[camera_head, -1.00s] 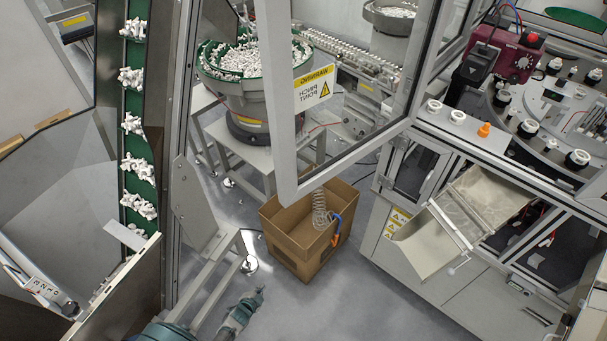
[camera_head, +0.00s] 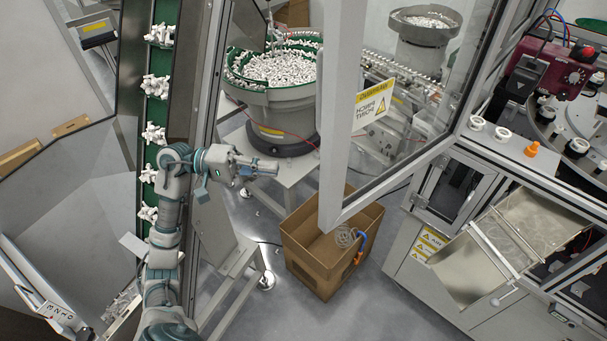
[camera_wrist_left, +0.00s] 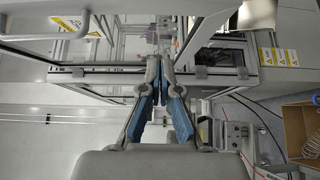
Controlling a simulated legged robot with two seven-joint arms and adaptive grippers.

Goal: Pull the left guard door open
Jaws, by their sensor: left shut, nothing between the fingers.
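A glazed guard door (camera_head: 334,120) in a grey frame stands swung out from the machine, over the floor and a cardboard box. Its yellow and white pinch-point sign (camera_head: 375,102) reads mirrored through the pane. I take it for the left guard door. My left gripper (camera_head: 274,168) points right, left of the door's free edge, with a visible gap in the picture. Its blue-padded fingers are shut and empty in the left wrist view (camera_wrist_left: 165,62). Grey frame bars lie behind the fingertips there; I cannot tell whether they belong to the door. My right gripper is not in view.
The cardboard box (camera_head: 300,262) stands on the floor below the door. A bowl feeder (camera_head: 272,105) full of white parts is behind my gripper. A green conveyor (camera_head: 155,112) and grey post are at left. The machine cabinet with a metal chute (camera_head: 470,262) is at right.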

